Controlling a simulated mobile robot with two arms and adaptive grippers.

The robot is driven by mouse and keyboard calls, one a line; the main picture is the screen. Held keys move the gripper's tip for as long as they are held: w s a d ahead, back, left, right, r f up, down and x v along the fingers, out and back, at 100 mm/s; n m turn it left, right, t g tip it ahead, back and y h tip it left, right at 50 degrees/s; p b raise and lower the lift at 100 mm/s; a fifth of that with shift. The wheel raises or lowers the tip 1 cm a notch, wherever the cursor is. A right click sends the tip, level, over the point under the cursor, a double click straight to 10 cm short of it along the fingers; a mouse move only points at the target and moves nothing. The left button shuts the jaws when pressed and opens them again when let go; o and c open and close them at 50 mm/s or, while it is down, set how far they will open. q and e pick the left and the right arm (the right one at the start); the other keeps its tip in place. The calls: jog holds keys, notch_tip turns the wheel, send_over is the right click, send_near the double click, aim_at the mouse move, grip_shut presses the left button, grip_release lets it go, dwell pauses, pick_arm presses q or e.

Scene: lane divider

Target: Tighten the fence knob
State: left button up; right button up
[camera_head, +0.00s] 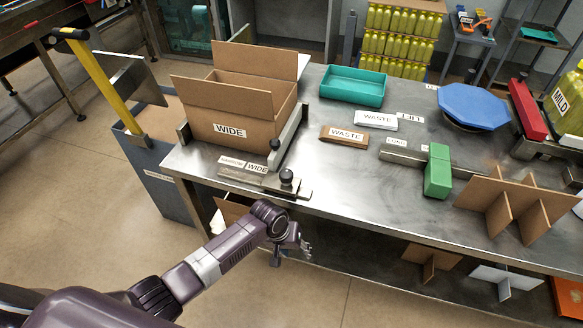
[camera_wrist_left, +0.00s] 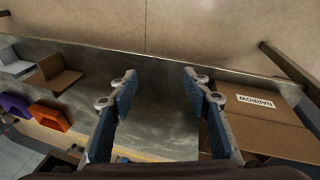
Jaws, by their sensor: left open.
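A black round fence knob (camera_head: 286,177) stands upright on a metal block near the front edge of the steel table. A second black knob (camera_head: 274,146) sits behind it, at the near end of the metal fence plate (camera_head: 291,130). The fence plate runs along the right side of the open cardboard box (camera_head: 232,128) labelled WIDE. My left gripper (camera_head: 293,252) is open and empty, below and in front of the table edge, apart from both knobs. Its spread fingers also show in the left wrist view (camera_wrist_left: 160,84), with nothing between them. Neither knob shows in the wrist view. My right gripper is not in view.
The steel table (camera_head: 345,195) has bare room right of the knobs. A NARROW-labelled carton (camera_wrist_left: 262,120) is right of my fingers in the wrist view.

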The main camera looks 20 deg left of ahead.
pick_arm(q)
jog(key=w+d+r, duration=0.2)
jog(key=d+r, duration=0.1)
jog(key=r, duration=0.9)
notch_tip(320, 180, up, 20)
jog(key=n+g+y+p, duration=0.2)
jog(key=n, duration=0.2)
send_over(286, 174)
jog(key=shift+s+d+r, duration=0.1)
jog(key=shift+d, duration=0.1)
jog(key=shift+a, duration=0.15)
notch_tip(286, 174, down, 7)
jog(key=shift+f+p, duration=0.2)
jog(key=shift+p, duration=0.45)
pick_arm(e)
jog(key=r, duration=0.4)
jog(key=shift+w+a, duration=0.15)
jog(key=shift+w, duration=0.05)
pick_arm(q)
jog(key=shift+c, duration=0.4)
jog(key=c, duration=1.1)
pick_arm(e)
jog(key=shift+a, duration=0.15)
